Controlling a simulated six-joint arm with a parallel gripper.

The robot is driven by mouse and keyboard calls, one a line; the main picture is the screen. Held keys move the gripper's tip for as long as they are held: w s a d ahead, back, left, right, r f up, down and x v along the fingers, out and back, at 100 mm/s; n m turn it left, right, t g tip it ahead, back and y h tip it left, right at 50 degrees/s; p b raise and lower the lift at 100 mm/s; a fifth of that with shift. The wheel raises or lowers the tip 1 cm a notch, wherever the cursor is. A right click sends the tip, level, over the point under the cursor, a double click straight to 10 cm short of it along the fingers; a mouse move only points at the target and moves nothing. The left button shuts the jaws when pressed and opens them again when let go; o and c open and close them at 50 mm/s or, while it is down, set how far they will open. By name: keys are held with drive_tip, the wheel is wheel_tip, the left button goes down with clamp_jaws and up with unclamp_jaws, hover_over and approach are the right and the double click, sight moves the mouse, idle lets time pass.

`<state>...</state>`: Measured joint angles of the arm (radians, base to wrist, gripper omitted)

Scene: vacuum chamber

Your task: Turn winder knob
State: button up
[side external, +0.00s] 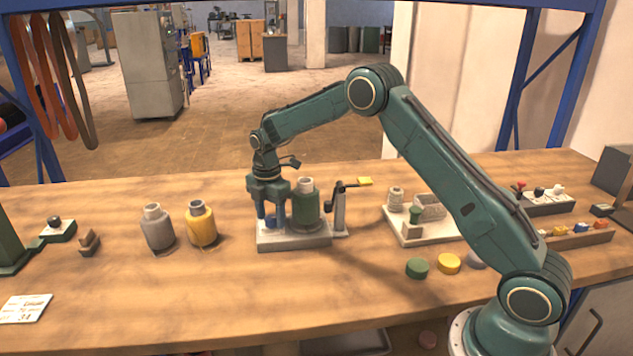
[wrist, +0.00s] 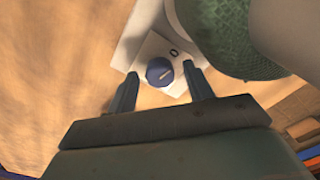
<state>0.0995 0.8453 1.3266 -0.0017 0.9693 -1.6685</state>
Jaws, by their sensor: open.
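The winder knob is a small blue knob (side external: 270,221) at the left end of a pale base plate (side external: 290,241). In the wrist view the knob (wrist: 160,71) is round and dark blue with a pale pointer line, and a dark ring-shaped mark sits beside it. My gripper (side external: 269,215) points down over the knob. In the wrist view its two fingers (wrist: 162,84) are open, one on each side of the knob, with visible gaps. I cannot tell how far the fingertips are above the plate. The gripper partly hides the knob in the side view.
A green cylinder (side external: 306,207) stands on the plate close to my gripper's right. A post with a yellow-handled crank (side external: 341,207) is beyond it. Yellow (side external: 202,226) and grey (side external: 157,229) bottles stand left. A pale tray (side external: 420,223) is right. The bench front is mostly clear.

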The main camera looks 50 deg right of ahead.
drive_tip(key=shift+f, duration=0.15)
drive_tip(key=c, duration=1)
